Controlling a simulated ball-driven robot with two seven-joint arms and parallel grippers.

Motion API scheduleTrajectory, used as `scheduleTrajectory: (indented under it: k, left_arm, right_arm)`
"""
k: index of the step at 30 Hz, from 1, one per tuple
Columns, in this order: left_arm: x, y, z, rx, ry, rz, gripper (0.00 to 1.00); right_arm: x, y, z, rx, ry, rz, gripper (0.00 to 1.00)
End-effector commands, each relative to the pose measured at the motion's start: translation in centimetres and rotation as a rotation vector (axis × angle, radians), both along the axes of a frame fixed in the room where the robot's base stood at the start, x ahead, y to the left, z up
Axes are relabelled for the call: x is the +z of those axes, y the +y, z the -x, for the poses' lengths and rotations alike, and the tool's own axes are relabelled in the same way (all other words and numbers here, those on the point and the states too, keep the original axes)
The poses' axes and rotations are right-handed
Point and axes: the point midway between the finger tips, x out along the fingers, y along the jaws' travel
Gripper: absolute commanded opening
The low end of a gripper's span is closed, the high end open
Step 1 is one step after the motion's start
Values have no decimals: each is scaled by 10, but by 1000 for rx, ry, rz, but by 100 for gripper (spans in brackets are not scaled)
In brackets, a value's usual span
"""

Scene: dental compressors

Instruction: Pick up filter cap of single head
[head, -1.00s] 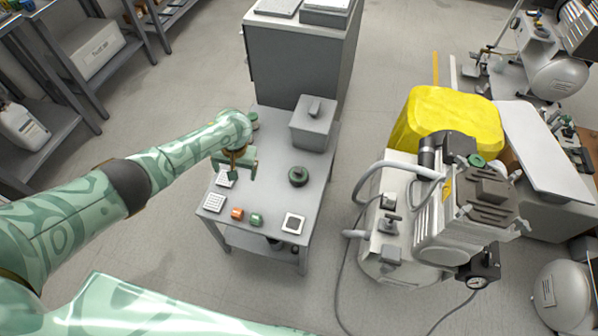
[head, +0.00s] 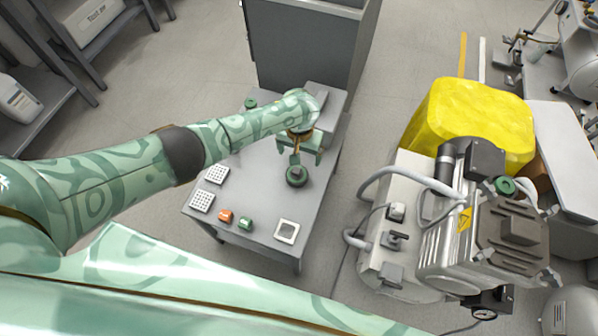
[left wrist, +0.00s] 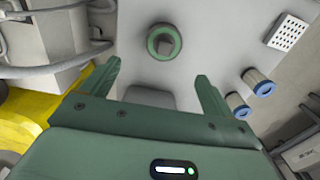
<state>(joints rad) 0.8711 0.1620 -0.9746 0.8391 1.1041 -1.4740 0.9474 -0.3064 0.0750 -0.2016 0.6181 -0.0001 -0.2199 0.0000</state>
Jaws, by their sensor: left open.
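A dark green round cap (head: 297,176) with a raised centre knob lies on the grey table; I take it for the filter cap. It also shows in the left wrist view (left wrist: 163,43), as a green ring around a grey knob, beyond the fingertips. My left gripper (head: 300,154) is just above and behind the cap in the head view. In the left wrist view my left gripper (left wrist: 158,72) has its two green fingers wide apart, with nothing between them. My right gripper is not in view.
The table (head: 262,190) also holds an orange piece (head: 225,216), a green piece (head: 246,223), a square white-rimmed tray (head: 286,231) and white perforated blocks (head: 201,201). Two blue-ended cylinders (left wrist: 258,82) show in the wrist view. A compressor (head: 470,235) stands to the right.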

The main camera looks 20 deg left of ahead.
Motion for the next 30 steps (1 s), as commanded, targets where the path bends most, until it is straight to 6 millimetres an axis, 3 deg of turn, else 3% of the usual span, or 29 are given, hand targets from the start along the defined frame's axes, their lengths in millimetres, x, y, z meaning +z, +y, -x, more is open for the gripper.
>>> scheduleTrajectory:
  k: [1, 3, 13, 19, 21, 28, 30]
  left_arm:
    - [-24, 0, 1, 0, 8, 0, 88]
    - [-37, 1, 1, 0, 7, -1, 88]
    - [-60, 2, 0, 1, 0, 0, 88]
    - [-96, 8, 6, 0, 6, -1, 88]
    - [-105, 8, 5, 1, 5, 0, 88]
    - [-102, 8, 4, 1, -2, 1, 88]
    - [-101, 8, 4, 1, -2, 1, 71]
  right_arm:
    - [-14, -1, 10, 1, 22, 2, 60]
    - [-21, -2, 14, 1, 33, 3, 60]
    - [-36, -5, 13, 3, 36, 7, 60]
    - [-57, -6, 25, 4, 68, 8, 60]
    - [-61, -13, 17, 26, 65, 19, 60]
    - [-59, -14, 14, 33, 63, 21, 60]
    - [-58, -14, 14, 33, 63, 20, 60]
